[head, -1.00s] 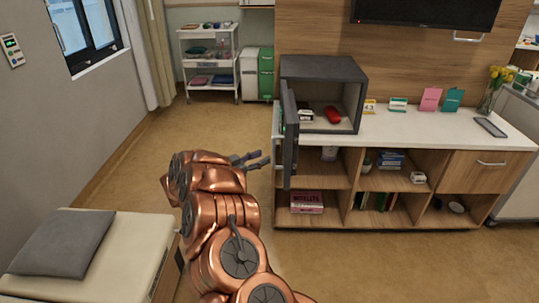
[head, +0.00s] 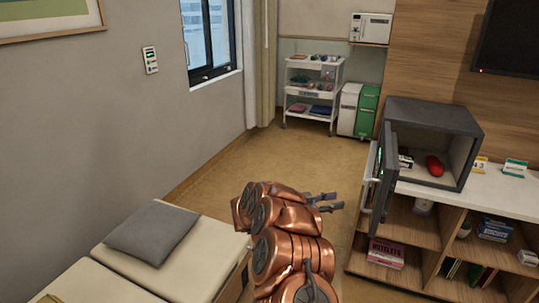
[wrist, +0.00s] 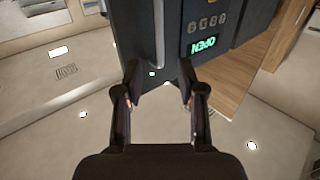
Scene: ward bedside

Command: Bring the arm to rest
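My arm (head: 293,237) is copper-coloured and stands bent in the lower middle of the head view. My gripper (head: 326,202) is at its far end, just left of the open safe door (head: 384,180). In the wrist view my gripper (wrist: 158,84) has its two fingers spread apart, with nothing between them. The door (wrist: 215,22) shows beyond the fingertips, with a lit green OPEN display and a bar handle. I cannot tell the exact gap between fingers and door.
The grey safe (head: 430,140) holds a red object (head: 434,166) and stands on a shelf cabinet (head: 440,238). A padded bench (head: 205,262) with a grey pillow (head: 152,232) is at left. A white trolley (head: 314,92) stands at the back. Floor (head: 225,168) between bench and trolley is clear.

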